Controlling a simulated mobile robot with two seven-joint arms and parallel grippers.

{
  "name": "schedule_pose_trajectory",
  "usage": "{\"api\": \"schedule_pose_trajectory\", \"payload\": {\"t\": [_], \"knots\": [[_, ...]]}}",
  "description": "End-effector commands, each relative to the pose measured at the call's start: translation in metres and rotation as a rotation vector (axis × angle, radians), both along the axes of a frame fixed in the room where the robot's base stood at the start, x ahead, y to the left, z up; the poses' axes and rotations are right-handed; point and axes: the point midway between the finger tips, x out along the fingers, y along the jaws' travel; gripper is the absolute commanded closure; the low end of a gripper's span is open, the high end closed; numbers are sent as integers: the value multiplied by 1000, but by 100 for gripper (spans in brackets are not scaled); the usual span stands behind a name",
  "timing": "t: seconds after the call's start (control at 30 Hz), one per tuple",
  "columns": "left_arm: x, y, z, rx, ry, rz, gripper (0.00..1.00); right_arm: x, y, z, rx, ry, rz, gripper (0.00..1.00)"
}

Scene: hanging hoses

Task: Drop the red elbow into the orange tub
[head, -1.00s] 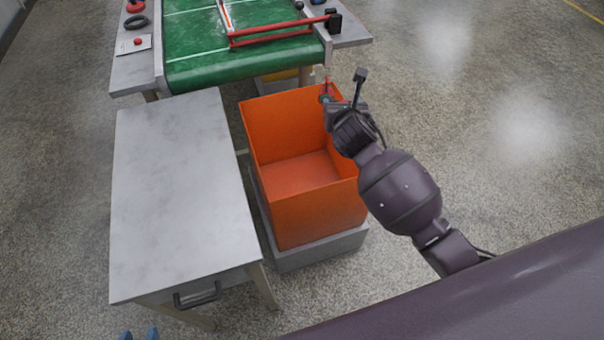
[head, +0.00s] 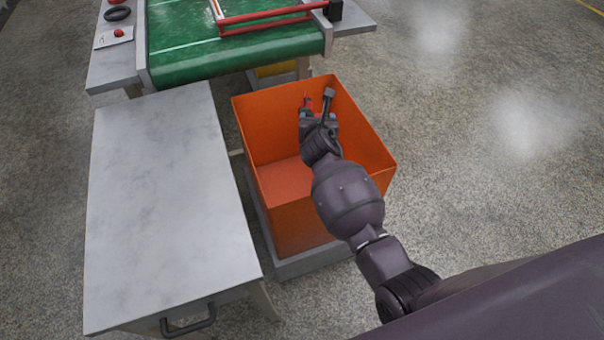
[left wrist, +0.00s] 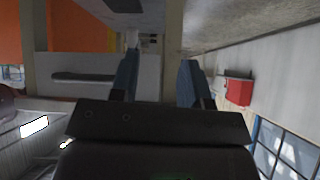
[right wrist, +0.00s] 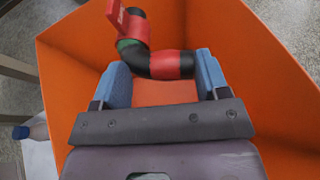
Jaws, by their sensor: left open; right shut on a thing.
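The red elbow (right wrist: 172,65), a bent pipe piece with red and black bands, is between the blue fingers of my right gripper (right wrist: 163,78) in the right wrist view. In the head view the right gripper (head: 316,118) is over the orange tub (head: 290,227), and a small red part of the elbow (head: 307,101) shows at its tip. The tub's orange walls and floor lie below the elbow in the right wrist view. My left gripper (left wrist: 160,82) is open and empty in the left wrist view; it is not seen in the head view.
A grey table (head: 150,200) with a drawer handle stands left of the tub. A green conveyor (head: 235,50) with a red bar is behind it. The tub stands on a grey base (head: 312,260). Open floor lies to the right.

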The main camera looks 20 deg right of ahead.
Motion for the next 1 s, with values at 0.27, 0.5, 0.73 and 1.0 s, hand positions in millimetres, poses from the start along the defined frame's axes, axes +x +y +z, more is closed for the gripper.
{"api": "schedule_pose_trajectory", "payload": {"t": [0.27, 0.5, 0.73, 1.0], "knots": [[11, -5, -2, 21, -31, -35, 57, -2, 1, -32, 1, 8, 0, 55], [20, -6, 5, 32, -58, -52, 57, 0, 0, -31, 0, 0, 0, 55], [19, -6, 5, 33, -56, -52, 57, 0, 0, -29, 0, -1, 0, 27], [15, -5, 2, 34, -46, -50, 57, 0, 0, -30, 0, 0, 0, 2]]}}
